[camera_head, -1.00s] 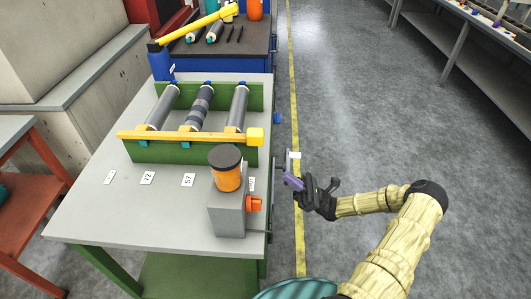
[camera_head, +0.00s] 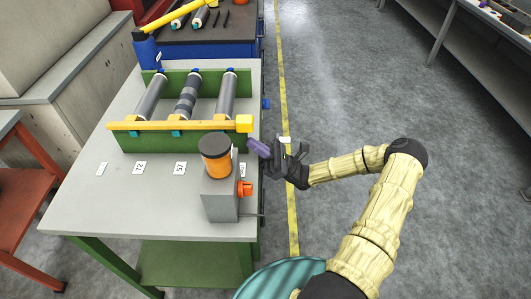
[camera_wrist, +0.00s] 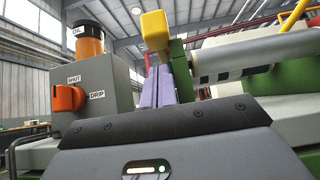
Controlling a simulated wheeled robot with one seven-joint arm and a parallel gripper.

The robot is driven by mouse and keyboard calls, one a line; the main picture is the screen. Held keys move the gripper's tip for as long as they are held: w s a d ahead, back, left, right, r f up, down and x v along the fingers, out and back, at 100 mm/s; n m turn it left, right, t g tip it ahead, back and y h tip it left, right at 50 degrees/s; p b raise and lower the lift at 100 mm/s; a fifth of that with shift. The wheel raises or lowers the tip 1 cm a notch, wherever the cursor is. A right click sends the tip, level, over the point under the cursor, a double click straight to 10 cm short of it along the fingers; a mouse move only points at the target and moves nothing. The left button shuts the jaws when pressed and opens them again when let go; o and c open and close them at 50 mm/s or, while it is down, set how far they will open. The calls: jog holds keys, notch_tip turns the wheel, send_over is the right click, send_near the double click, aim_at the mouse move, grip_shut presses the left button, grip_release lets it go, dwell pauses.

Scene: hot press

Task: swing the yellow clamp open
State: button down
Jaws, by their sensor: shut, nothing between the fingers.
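The yellow clamp (camera_head: 180,125) is a long bar lying across the front of a green frame (camera_head: 165,143), over several rollers. Its square yellow end block (camera_head: 244,123) is at the right end. The block also shows in the wrist view (camera_wrist: 155,31), just above and beyond my fingertips. My gripper (camera_head: 259,149) is at the right edge of the table, below and to the right of the block. Its purple fingers (camera_wrist: 160,88) are together and empty. They look apart from the block, though the exact gap is hard to tell.
A grey box with an orange oiler (camera_head: 217,165) stands on the table (camera_head: 95,200) near my gripper, with an orange knob (camera_head: 244,188) on its right side. A blue bench (camera_head: 212,50) is behind. The floor to the right is clear.

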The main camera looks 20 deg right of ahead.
jog(key=shift+r, duration=1.45)
jog(key=shift+d+r+p, duration=0.15)
jog(key=shift+p, duration=0.15)
